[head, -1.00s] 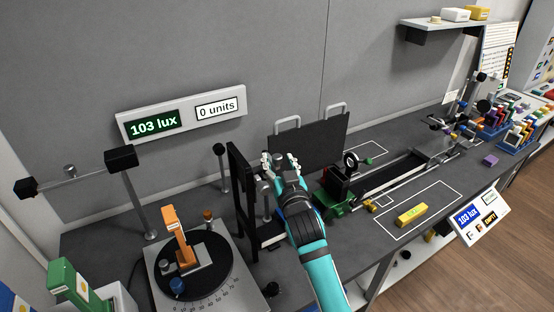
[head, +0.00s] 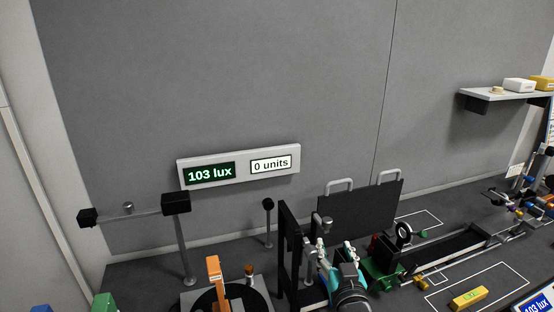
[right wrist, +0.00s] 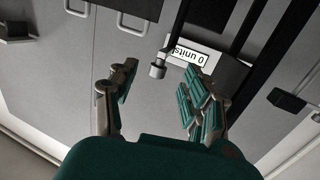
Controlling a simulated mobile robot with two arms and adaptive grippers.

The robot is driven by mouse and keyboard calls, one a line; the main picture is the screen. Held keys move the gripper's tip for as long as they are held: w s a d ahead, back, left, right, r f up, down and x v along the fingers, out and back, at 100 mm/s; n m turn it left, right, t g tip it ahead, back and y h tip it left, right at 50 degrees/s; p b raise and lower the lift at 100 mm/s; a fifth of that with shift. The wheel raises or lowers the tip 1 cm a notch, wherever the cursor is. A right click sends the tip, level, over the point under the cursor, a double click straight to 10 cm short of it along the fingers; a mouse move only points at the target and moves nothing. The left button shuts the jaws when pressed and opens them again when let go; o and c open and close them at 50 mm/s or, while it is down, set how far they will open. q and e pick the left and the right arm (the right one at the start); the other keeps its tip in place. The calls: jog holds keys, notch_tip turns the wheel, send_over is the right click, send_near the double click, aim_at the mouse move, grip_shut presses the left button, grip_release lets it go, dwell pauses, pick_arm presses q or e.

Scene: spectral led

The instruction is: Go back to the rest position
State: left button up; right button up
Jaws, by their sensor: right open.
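My right gripper (head: 335,250) is at the lower middle of the head view, in front of the black panel with two handles (head: 360,215) and beside the black upright frame (head: 288,250). In the right wrist view my right gripper (right wrist: 160,100) has its fingers spread apart with nothing between them. A small metal knob on a post (right wrist: 158,68) shows beyond the fingers, apart from them. My left gripper is not in view.
A display (head: 238,165) reads "103 lux" and "0 units". An orange holder (head: 214,270) stands on a black turntable (head: 232,300). A green mount with a lens (head: 385,265) and a yellow block (head: 468,299) are at the right. A shelf (head: 500,94) hangs above.

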jog(key=s+d+f+g, duration=0.2)
jog(key=s+f+g, duration=0.4)
jog(key=s+f, duration=0.55)
jog(key=s+f+n+g, duration=0.1)
jog(key=s+f+g, duration=0.2)
jog(key=s, duration=0.4)
jog(key=s+f+n+g+y, duration=0.1)
jog(key=s+f+g, duration=0.1)
jog(key=s, duration=0.5)
jog(key=s+f+n+g, duration=0.1)
jog(key=s+f+g, duration=0.2)
jog(key=s, duration=0.4)
notch_tip(320, 180, down, 29)
jog(key=s+g+b, duration=0.1)
jog(key=s, duration=0.1)
jog(key=s+d+f+g+b, duration=0.1)
jog(key=s+d+f, duration=0.2)
jog(key=s+f, duration=1.1)
jog(key=shift+s+d+f, duration=0.15)
jog(key=shift+s+f, duration=0.05)
jog(key=shift+s, duration=0.75)
